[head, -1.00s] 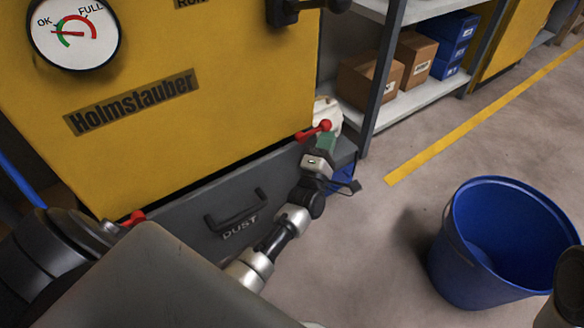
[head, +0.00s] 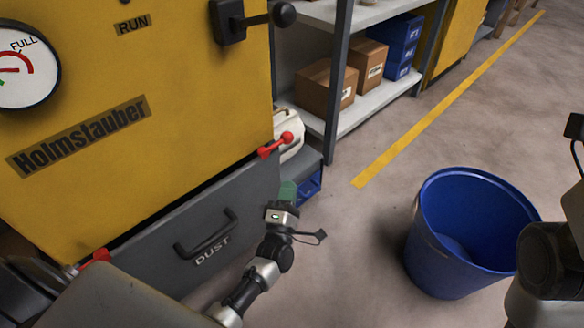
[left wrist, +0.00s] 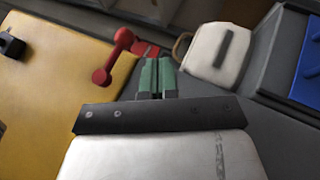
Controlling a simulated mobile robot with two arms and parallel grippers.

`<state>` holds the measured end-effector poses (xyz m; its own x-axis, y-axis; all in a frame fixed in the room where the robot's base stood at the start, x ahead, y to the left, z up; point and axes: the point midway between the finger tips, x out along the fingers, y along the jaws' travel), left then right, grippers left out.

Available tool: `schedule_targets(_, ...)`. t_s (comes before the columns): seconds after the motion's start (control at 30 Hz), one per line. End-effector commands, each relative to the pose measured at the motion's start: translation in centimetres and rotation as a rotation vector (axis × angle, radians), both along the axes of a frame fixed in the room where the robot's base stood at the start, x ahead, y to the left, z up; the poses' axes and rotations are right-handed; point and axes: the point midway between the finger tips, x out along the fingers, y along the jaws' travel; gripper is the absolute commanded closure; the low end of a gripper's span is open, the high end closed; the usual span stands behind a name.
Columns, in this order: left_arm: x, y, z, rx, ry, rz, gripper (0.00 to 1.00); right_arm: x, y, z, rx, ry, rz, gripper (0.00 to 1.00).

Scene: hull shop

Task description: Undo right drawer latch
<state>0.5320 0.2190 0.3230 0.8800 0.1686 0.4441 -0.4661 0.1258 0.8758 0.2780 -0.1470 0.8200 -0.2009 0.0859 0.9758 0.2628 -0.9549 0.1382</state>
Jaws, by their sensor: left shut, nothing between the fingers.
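The right drawer latch (head: 275,146) is a red handle with a ball end at the top right corner of the grey dust drawer (head: 158,262). It slants up to the right. In the left wrist view the red latch (left wrist: 114,60) is just left of the fingertips, with a visible gap. My left gripper (head: 288,191) has green fingers, shut and empty, below the latch and apart from it. The closed fingers also show in the left wrist view (left wrist: 157,76). Another red latch (head: 97,256) is at the drawer's left end, partly hidden by my arm. My right gripper is not visible.
The yellow machine (head: 170,90) stands above the drawer, which has a black handle (head: 206,234). A white container (head: 289,121) is just behind the right latch. A blue bucket (head: 468,232) stands on the floor at right. Shelving (head: 340,120) with boxes is behind.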

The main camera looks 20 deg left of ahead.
Motion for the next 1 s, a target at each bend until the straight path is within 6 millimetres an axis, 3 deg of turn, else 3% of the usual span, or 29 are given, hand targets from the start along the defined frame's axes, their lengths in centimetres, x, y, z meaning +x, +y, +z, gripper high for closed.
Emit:
schedule_targets(0.23, -2.3, -0.4, -1.0, 0.0, 0.001, 0.0, 1.0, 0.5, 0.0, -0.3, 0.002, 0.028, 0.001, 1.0)
schedule_targets(0.8, -2.4, -0.4, -1.1, 0.0, -0.001, 0.0, 1.0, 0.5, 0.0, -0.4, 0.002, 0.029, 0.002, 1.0)
schedule_targets(0.93, -2.8, -0.7, 0.9, 0.048, -0.025, 0.011, 1.0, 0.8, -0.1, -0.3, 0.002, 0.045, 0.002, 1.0)
schedule_targets(1.0, -3.3, -1.3, 3.9, 0.127, -0.067, 0.033, 1.0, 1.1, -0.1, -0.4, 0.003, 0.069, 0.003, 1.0)
